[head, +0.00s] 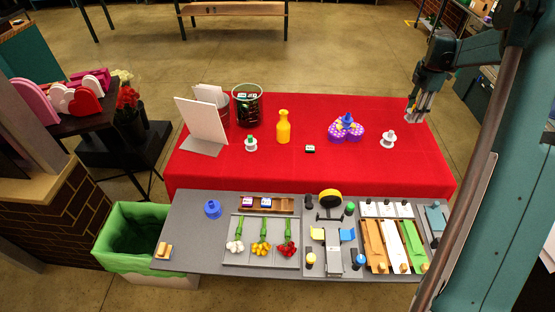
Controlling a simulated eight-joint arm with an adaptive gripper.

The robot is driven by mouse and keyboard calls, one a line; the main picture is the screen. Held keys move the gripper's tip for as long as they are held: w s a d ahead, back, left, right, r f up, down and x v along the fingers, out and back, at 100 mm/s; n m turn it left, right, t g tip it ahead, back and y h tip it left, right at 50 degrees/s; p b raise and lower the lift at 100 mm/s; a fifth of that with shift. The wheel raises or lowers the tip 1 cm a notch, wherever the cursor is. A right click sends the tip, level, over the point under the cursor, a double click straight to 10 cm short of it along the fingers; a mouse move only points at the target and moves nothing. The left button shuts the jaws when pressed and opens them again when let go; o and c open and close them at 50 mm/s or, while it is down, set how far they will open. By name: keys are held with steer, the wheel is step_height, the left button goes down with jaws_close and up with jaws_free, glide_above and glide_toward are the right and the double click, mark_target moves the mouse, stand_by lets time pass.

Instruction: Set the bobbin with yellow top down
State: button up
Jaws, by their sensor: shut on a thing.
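My gripper (416,116) is above the right end of the red table (290,175), pointing down. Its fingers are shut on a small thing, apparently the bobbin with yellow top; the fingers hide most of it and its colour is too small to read. A white bobbin (388,140) stands upright on the red cloth, left of and nearer than my gripper. Another white bobbin with a green top (251,144) stands upright farther left.
On the red table are a purple flower-shaped tray (346,132), a yellow bottle (283,127), a small dark block (310,149), a white board (201,122) and a dark wire basket (247,105). The grey bench (190,235) in front is crowded. Red cloth is bare around the white bobbin.

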steer(key=s+a, duration=0.2)
steer(key=a, duration=3.1)
steer(key=s+a+n, duration=0.1)
steer(key=s+a, duration=0.4)
steer(key=a, duration=0.6)
steer(key=s+a, duration=0.4)
steer(key=a, duration=0.7)
steer(key=shift+s+a+f, duration=0.15)
steer(key=shift+f, duration=1.15)
steer(key=shift+s+a+f, duration=0.1)
steer(key=shift+f, duration=1.2)
steer(key=shift+f, duration=0.1)
steer(key=shift+f, duration=3)
steer(key=shift+f, duration=0.1)
steer(key=shift+f, duration=1.8)
